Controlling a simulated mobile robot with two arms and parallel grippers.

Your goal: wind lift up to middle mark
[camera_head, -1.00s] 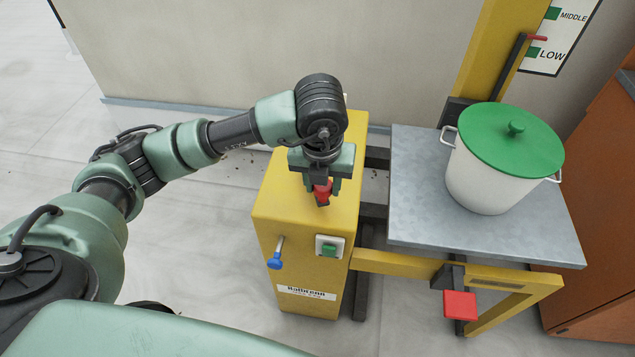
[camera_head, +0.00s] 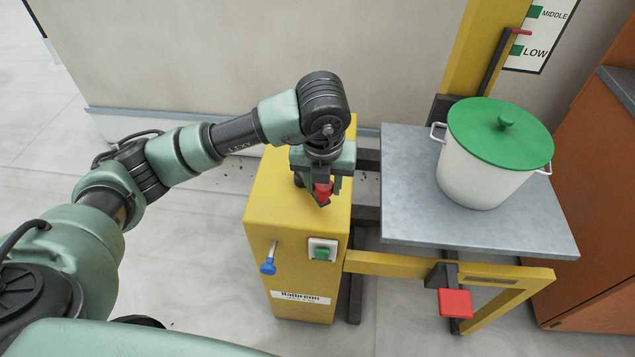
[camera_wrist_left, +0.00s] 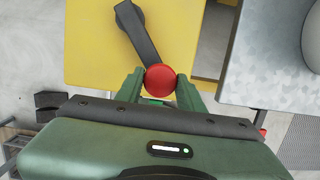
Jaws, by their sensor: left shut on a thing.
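My left gripper (camera_head: 323,190) is shut on the red knob (camera_head: 322,188) of a dark crank above the yellow housing (camera_head: 265,215). In the left wrist view the round red knob (camera_wrist_left: 160,80) sits between the fingers, and the dark crank arm (camera_wrist_left: 138,32) runs up and left from it. The lift's grey platform (camera_head: 410,215) carries a white pot (camera_head: 478,180) with a green lid. A red pointer (camera_head: 521,32) on the yellow mast is between the LOW mark (camera_head: 516,50) and the MIDDLE mark (camera_head: 535,12), nearer LOW. My right gripper is not in view.
The housing front has a blue-tipped lever (camera_head: 268,267) and a green button (camera_head: 321,253). A red pedal (camera_head: 455,303) sticks out below the platform. An orange-brown cabinet (camera_head: 590,230) stands close on the right. Open floor lies to the left.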

